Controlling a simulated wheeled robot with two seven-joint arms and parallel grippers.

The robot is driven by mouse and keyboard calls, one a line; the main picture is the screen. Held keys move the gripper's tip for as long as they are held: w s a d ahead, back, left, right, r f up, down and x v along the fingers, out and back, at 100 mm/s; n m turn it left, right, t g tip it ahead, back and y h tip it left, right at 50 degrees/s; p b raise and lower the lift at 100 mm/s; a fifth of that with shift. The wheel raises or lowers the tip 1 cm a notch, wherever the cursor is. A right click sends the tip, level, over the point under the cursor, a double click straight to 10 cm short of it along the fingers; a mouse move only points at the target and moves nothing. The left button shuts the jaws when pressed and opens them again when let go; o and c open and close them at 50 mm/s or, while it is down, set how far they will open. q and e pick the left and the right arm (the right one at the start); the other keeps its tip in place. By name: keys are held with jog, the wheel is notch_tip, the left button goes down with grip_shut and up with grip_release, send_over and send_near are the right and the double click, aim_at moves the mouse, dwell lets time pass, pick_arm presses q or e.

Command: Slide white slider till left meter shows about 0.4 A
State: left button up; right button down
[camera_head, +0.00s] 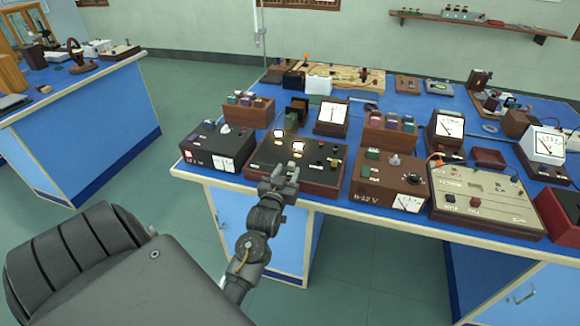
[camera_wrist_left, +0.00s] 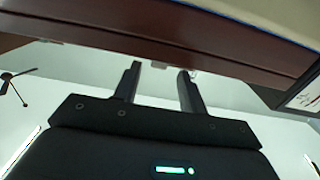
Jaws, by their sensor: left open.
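My left gripper (camera_head: 280,178) is open, with its fingers at the near front edge of a dark brown wooden box (camera_head: 313,180) on the blue bench. In the left wrist view its two fingers (camera_wrist_left: 159,78) stand apart below a brown wooden edge (camera_wrist_left: 170,48), with nothing clearly held. A tiny pale spot shows between the fingertips; I cannot tell whether it is the white slider. No white slider can be made out for certain in the head view. An upright meter with a white face (camera_head: 333,114) stands behind the box; its reading is too small to tell. My right gripper is not in view.
A black power box (camera_head: 215,150) stands left of the brown box, and a brown supply unit (camera_head: 388,190) stands close on its right. A beige panel unit (camera_head: 485,200) and further meters (camera_head: 449,125) crowd the right side. Floor is free between the two benches.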

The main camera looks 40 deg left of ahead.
pick_arm(q)
jog(key=v, duration=0.6)
jog(key=shift+b, duration=0.3)
jog(key=shift+s, duration=0.1)
jog(key=s+d+f+m+g+h, duration=0.35)
jog(key=s+d+f+g, duration=0.45)
jog(key=s, duration=0.4)
jog(key=s+d+f+m+g+h, duration=0.4)
jog(key=s+d+f, duration=0.4)
jog(key=s, duration=0.4)
notch_tip(320, 180, down, 24)
jog(key=s+d+g, duration=0.1)
jog(key=g, duration=0.1)
jog(key=s+a+f+g, duration=0.1)
jog(key=s+a+f, duration=0.1)
jog(key=s+f, duration=1.3)
jog(key=shift+s+a, duration=0.4)
jog(key=shift+s, duration=0.4)
